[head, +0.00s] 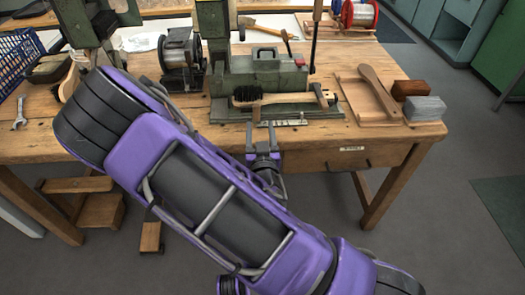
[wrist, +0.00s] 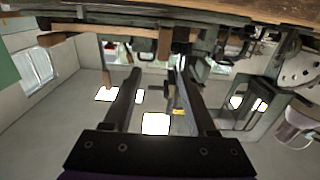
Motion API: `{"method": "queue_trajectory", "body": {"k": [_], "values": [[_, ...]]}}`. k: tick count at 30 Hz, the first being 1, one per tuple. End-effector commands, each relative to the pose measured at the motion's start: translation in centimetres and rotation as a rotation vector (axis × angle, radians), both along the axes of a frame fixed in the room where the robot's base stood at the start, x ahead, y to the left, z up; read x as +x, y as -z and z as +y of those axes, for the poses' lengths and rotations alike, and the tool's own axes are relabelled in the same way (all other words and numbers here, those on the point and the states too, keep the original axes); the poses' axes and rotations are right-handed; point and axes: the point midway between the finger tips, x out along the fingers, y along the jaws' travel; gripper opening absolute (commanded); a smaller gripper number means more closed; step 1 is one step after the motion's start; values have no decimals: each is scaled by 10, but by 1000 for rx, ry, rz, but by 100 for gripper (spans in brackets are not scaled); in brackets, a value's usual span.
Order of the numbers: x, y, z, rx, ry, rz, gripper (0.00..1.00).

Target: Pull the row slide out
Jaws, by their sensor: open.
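The green tufting machine (head: 262,68) stands on the wooden bench. A flat metal strip (head: 292,122), which looks like the row slide, lies at its base by the bench's front edge. A brush with black bristles and a wooden handle (head: 300,98) lies across the machine's front, just behind the strip. My gripper (head: 262,132) is at the front edge, by the strip; the purple arm hides part of it. In the wrist view my gripper (wrist: 160,70) is open, its two dark fingers apart with nothing clearly between them. Whether the fingers straddle the slide, I cannot tell.
A wire spool (head: 180,55) stands left of the machine. A wooden tray (head: 362,98), a brown block (head: 411,89) and a grey block (head: 424,108) are at the right. A labelled drawer (head: 345,160) is under the bench top. The floor in front is clear at the right.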

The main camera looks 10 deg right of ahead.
Motion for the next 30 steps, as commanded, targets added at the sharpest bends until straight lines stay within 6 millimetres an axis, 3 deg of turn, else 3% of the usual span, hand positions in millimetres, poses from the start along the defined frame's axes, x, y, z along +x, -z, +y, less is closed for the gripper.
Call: {"method": "queue_trajectory", "body": {"k": [4, 15, 21, 30], "values": [[-38, -6, 1, -6, -1, 6, 57], [-77, -4, 2, -2, 1, 2, 57], [-90, -1, 2, -1, 2, 1, 57], [-91, 0, 2, 0, 2, 0, 57]]}}
